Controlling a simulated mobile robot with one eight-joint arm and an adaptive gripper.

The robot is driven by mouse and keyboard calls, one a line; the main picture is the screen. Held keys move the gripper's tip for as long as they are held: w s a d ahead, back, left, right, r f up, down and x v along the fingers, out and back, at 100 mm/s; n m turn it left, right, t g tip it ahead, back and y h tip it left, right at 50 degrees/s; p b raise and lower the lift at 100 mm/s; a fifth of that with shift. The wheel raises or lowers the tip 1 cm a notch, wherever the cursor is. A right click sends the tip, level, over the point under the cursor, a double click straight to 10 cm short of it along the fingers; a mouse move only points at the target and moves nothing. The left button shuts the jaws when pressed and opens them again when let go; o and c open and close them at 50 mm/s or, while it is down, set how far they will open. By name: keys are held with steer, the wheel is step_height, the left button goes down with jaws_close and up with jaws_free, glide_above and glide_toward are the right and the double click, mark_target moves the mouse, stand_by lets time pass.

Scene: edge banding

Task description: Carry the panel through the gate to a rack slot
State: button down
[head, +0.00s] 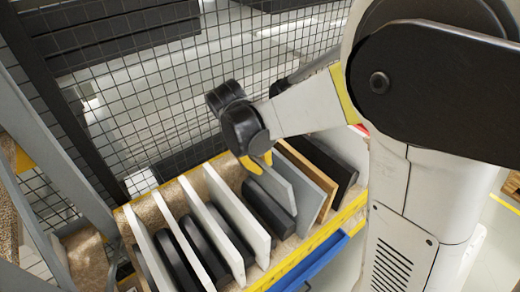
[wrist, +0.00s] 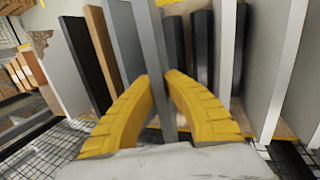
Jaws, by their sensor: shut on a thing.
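My gripper (head: 257,163) has its yellow fingers shut on the top edge of a thin grey panel (head: 276,189). In the wrist view the fingers (wrist: 157,82) press on both faces of this panel (wrist: 152,45). The panel stands upright in the rack (head: 322,236), between a black padded block (head: 268,208) on its left and another grey panel (head: 309,180) on its right. Its lower edge is hidden, so I cannot tell whether it rests on the rack floor. I cannot make out the gate for certain.
White panels (head: 239,214) and black blocks stand to the left in the rack. A brown panel (head: 319,178) and black panels (head: 333,165) stand to the right. A wire mesh fence (head: 180,110) runs behind the rack. Grey slanted posts (head: 58,157) stand at the left.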

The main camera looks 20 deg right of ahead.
steer(key=shift+s+f, duration=0.35)
steer(key=shift+f, duration=0.05)
step_height(320, 180, down, 13)
steer(key=b, duration=1)
steer(key=shift+f, duration=0.2)
steer(key=c, duration=2.2)
jaws_free()
steer(key=shift+s, duration=0.15)
steer(key=o, duration=1.2)
steer(key=shift+c, duration=0.2)
